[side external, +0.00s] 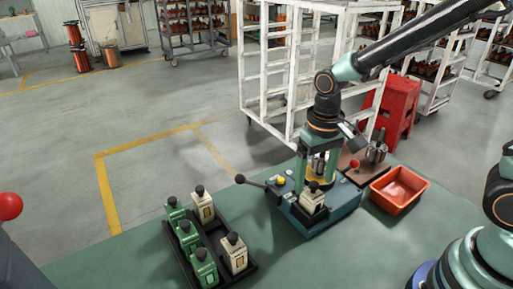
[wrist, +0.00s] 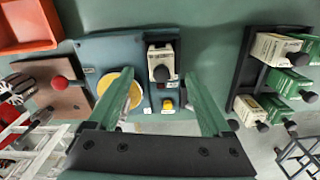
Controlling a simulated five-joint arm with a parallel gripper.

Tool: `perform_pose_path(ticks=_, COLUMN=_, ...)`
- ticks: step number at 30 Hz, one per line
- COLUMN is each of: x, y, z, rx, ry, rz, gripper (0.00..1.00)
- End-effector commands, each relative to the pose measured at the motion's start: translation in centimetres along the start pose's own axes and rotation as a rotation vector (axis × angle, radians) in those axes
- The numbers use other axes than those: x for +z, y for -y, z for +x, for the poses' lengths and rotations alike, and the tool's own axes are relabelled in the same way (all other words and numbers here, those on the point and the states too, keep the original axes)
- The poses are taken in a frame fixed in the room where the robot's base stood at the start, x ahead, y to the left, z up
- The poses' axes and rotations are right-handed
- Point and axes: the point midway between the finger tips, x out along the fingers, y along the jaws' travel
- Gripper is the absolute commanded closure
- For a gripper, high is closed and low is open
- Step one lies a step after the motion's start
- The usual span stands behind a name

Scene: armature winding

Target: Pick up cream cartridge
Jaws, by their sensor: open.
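Three cream cartridges with black knobs show. One (side external: 312,201) stands on the front of a blue-green fixture (side external: 330,217); it also shows in the wrist view (wrist: 161,56). The other two, one at the back (side external: 203,207) and one at the front (side external: 235,255), stand in the black tray (side external: 222,238). My gripper (side external: 318,170) is above the fixture, fingers pointing down. In the wrist view my gripper (wrist: 159,76) is open and empty. The fixture's cartridge appears between and just beyond its green fingertips; contact cannot be told.
Several green cartridges (side external: 187,237) share the tray. A lever with a black ball (side external: 240,179) sticks out left of the fixture. An orange bin (side external: 398,190) and a brown board with a red ball (wrist: 59,81) lie to its right in the side view. White racks stand behind.

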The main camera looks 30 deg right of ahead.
Motion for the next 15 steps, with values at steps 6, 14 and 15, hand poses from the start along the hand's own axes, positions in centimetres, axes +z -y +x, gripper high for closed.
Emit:
perform_pose_path(ticks=6, x=0.3, y=0.1, z=3.1, rx=0.002, ry=0.004, rz=0.000, gripper=0.17)
perform_pose_path(ticks=14, x=0.2, y=0.2, z=3.8, rx=0.000, ry=0.000, rz=0.000, gripper=0.17)
perform_pose_path(ticks=15, x=0.2, y=0.2, z=3.8, rx=0.000, ry=0.000, rz=0.000, gripper=0.17)
